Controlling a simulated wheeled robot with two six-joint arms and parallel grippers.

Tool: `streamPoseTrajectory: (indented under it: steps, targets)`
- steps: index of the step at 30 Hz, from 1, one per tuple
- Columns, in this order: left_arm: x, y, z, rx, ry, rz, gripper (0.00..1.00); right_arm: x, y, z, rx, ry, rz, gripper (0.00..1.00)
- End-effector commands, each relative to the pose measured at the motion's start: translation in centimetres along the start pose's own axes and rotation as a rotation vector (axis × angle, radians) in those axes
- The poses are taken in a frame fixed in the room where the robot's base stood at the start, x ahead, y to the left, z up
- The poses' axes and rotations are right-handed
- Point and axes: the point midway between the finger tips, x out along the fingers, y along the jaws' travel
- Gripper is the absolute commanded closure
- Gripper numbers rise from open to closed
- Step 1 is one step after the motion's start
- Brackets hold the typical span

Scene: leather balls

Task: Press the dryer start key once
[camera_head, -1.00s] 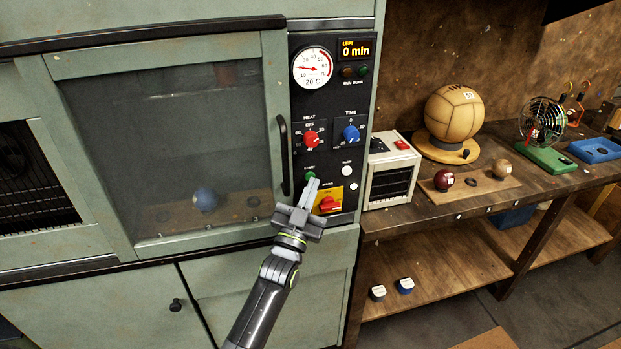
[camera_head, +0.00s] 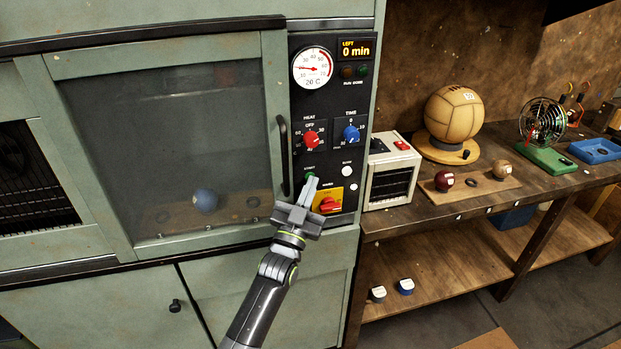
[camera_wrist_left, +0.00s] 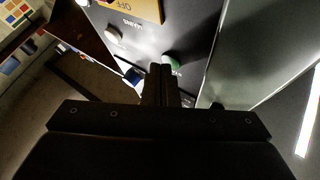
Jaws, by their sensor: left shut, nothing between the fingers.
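The dryer is a green cabinet with a black control panel (camera_head: 325,95). Its green start key (camera_head: 310,175) is partly covered by my left gripper (camera_head: 311,181), which is shut and empty with its fingertips just at the key. In the left wrist view the green key (camera_wrist_left: 171,62) shows beyond the shut fingers (camera_wrist_left: 160,80); I cannot tell whether they touch it. The display (camera_head: 356,49) reads LEFT 0 min. The red heat knob (camera_head: 310,139) and blue time knob (camera_head: 351,133) sit above the key. My right gripper is not in view.
A white button (camera_head: 347,170) and a red switch on a yellow plate (camera_head: 328,204) are close to the fingers. The door handle (camera_head: 283,155) stands just left. A blue ball (camera_head: 205,200) is behind the door glass. A wooden bench (camera_head: 480,198) stands to the right.

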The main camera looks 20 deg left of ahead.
Motion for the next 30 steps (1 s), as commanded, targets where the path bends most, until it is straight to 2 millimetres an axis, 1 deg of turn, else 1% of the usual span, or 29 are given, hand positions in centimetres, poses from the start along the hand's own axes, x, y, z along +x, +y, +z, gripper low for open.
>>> streamPoseTrajectory:
  steps: [13, 24, 30]
  targets:
    - [0.1, 0.0, 0.0, -0.001, -0.001, 0.000, 1.00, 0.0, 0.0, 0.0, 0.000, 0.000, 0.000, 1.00]
    - [-1.0, 0.8, -0.8, -0.001, -0.001, 0.000, 1.00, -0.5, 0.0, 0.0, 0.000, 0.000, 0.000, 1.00]
    - [-1.1, 0.8, -0.8, -0.001, 0.000, 0.000, 1.00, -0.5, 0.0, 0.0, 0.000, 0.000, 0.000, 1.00]
